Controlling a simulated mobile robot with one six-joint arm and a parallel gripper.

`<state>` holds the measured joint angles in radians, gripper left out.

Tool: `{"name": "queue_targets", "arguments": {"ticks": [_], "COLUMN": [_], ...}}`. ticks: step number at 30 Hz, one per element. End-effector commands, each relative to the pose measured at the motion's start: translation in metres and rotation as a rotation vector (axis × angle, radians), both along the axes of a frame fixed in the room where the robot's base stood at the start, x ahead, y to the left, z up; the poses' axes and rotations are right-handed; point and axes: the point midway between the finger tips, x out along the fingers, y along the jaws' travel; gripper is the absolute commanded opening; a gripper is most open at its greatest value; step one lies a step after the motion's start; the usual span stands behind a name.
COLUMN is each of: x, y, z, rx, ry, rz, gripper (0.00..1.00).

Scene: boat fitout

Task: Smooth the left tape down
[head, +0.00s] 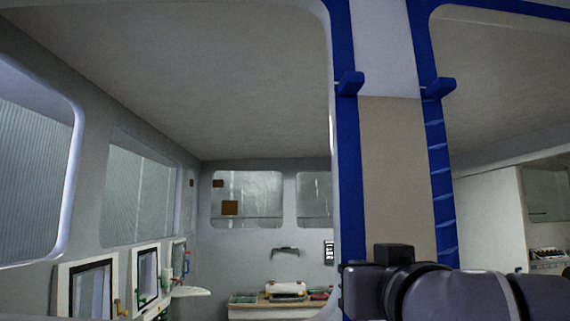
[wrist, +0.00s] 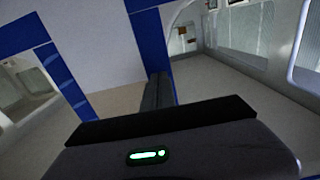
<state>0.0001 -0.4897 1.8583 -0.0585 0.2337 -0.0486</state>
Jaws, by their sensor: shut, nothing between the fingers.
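The left tape (head: 351,180) is a blue strip down the left edge of the pillar between two openings. A short flap (head: 350,83) sticks out from it high up; below that it looks flat. The left tape also shows in the wrist view (wrist: 147,40). My gripper (wrist: 157,77) is shut and empty, its dark fingers over the left tape in the wrist view; I cannot tell whether they touch it. In the head view my wrist hides the tape's lower end. The right tape (head: 440,175) is wrinkled below its own flap (head: 438,88).
The pillar's face is white above and beige (head: 398,180) below. Openings lie on both sides. Through the left one, a workbench (head: 262,312) with items stands at the back, and framed window panels (head: 95,285) stand at the left. The air before the upper pillar is clear.

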Motion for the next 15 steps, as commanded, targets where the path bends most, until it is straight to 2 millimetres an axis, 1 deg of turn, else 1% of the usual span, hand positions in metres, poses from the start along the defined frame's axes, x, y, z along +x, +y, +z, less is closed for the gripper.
{"name": "queue_targets", "arguments": {"ticks": [8, 15], "x": [0.0, 0.002], "y": [0.0, 0.0], "z": [-0.002, -0.02], "rx": [0.0, 0.0], "ry": [0.0, 0.0], "rz": [0.0, 0.0], "gripper": [0.0, 0.0]}}
